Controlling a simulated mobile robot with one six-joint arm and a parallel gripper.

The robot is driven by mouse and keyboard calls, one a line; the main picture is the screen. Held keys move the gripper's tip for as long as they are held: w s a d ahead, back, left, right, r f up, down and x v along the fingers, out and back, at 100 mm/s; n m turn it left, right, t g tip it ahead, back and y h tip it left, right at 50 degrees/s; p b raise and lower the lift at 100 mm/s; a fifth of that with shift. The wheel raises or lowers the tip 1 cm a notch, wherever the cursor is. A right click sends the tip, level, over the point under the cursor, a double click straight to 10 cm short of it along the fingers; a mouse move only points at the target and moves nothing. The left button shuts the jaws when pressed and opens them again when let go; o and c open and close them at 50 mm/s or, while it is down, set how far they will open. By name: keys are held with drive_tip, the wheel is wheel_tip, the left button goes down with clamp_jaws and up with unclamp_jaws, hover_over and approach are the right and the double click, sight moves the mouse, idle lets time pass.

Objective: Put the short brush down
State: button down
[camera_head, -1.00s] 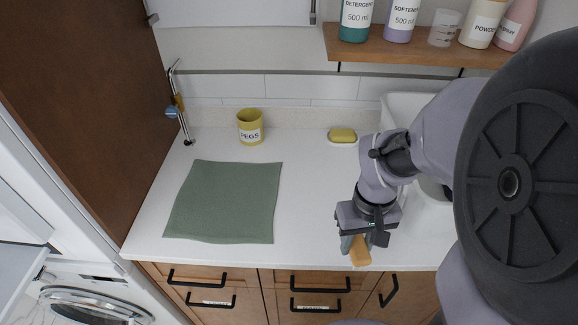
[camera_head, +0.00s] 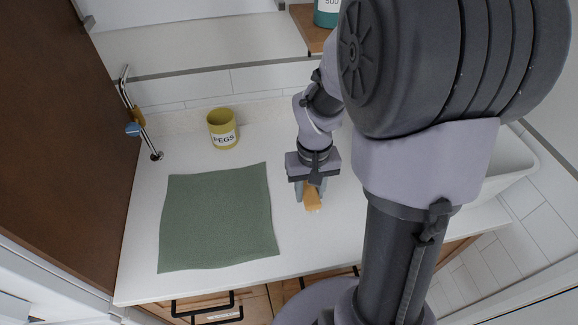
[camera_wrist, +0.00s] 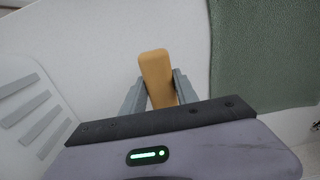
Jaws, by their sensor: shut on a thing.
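The short brush shows as a tan wooden block (camera_head: 312,197) between the fingers of my gripper (camera_head: 311,190). In the wrist view the tan block (camera_wrist: 157,76) points away from my gripper (camera_wrist: 160,88), with a grey finger on each side. My gripper is shut on it, over the white counter to the right of the green mat. Any bristles are hidden. I cannot tell whether the brush touches the counter.
The green mat (camera_head: 217,218) lies flat on the white counter (camera_head: 290,245). A yellow pegs pot (camera_head: 222,130) stands behind it. A metal stand (camera_head: 140,115) with a blue and an orange item is at the back left. Bare counter lies between mat and brush.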

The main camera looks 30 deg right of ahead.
sight(305, 196)
drive_tip(key=shift+w+a+f, duration=0.1)
drive_tip(key=shift+w, duration=0.4)
drive_tip(key=shift+w+f+b, duration=0.15)
drive_tip(key=shift+f+b, duration=0.5)
drive_tip(key=shift+f, duration=0.35)
drive_tip(key=shift+w+f+b, duration=0.15)
drive_tip(key=shift+f+b, duration=0.45)
drive_tip(key=shift+f, duration=0.35)
drive_tip(key=c, duration=0.9)
unclamp_jaws()
drive_tip(key=shift+r, duration=0.1)
drive_tip(key=shift+c, duration=0.2)
drive_tip(key=shift+r, duration=0.1)
wheel_tip(305, 196, up, 12)
drive_tip(key=p, duration=0.5)
drive_tip(key=shift+f, duration=0.25)
drive_tip(key=s+a+r+m+t+y, duration=0.1)
drive_tip(key=s+a+r+t, duration=0.4)
drive_tip(key=s+a+r, duration=0.6)
drive_tip(key=a+r+y, duration=0.1)
drive_tip(key=a, duration=0.2)
drive_tip(key=shift+s+a+r+t+p, duration=0.15)
drive_tip(key=shift+a+r+t+p, duration=0.15)
drive_tip(key=shift+a+t, duration=0.1)
